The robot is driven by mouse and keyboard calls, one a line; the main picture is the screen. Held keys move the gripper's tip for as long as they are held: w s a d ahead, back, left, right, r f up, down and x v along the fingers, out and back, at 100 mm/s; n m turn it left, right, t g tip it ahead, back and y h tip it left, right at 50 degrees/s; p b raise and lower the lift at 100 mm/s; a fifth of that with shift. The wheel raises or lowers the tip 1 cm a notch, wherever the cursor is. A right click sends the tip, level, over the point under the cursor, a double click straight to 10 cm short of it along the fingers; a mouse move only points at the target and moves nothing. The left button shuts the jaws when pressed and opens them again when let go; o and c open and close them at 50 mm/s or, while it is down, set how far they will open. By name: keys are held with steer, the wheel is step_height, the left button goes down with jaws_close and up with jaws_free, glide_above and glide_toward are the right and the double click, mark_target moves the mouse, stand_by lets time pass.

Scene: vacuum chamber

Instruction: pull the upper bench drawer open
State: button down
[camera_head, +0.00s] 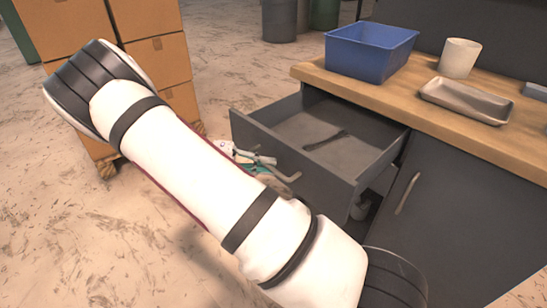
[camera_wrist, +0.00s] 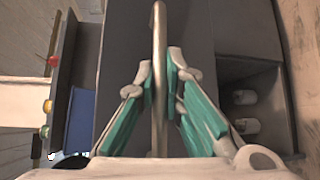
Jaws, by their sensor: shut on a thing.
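The upper bench drawer (camera_head: 295,165) is pulled out of the dark grey bench, with its inside showing. A dark, slim tool (camera_head: 325,141) lies on its floor. The drawer's bar handle (camera_head: 287,177) is on its front face, and it runs up the middle of the wrist view (camera_wrist: 159,50). My gripper (camera_wrist: 160,88) has its teal-lined fingers on both sides of the handle and is shut on it. In the head view my gripper (camera_head: 258,163) is partly hidden behind my white arm.
A blue bin (camera_head: 370,50), a white cup (camera_head: 459,58) and a metal tray (camera_head: 466,101) stand on the wooden bench top (camera_head: 400,103). A cabinet door (camera_head: 455,215) is closed at the right. Stacked cardboard boxes (camera_head: 155,50) stand at the left. The floor before the drawer is open.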

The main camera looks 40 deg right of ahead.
steer(key=shift+a, duration=0.15)
steer(key=c, duration=1.7)
jaws_free()
steer(key=shift+w, duration=0.1)
steer(key=v, duration=1.2)
